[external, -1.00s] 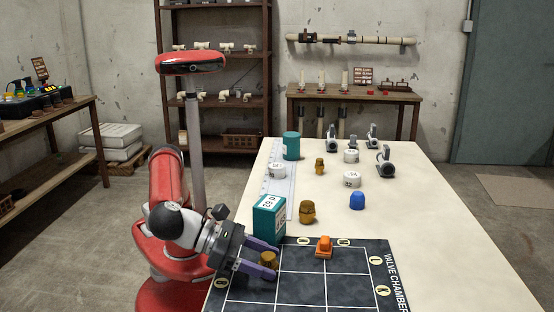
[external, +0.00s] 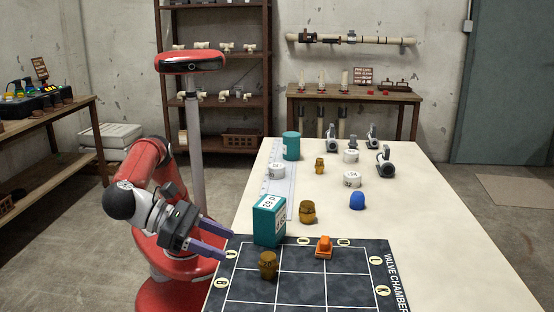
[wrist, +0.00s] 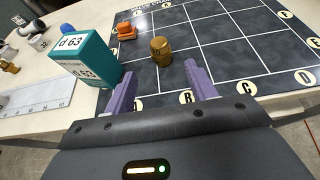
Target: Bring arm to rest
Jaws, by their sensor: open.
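My gripper (external: 215,240) is open and empty, with its two purple fingers at the left edge of the table, beside the dark grid mat (external: 300,291). It also shows in the wrist view (wrist: 158,88), with a gap between the fingers. A brass fitting (external: 268,265) stands upright on the mat, right of my fingers and apart from them. In the wrist view the fitting (wrist: 161,50) stands beyond the fingertips. My arm is bent, with its elbow out to the left of the table.
A teal box (external: 269,220) stands at the mat's upper left, close to my fingers. An orange part (external: 324,247) sits on the mat's far edge. A brass part (external: 307,211), a blue cap (external: 357,200) and a teal cylinder (external: 291,146) stand farther back. The table's right side is clear.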

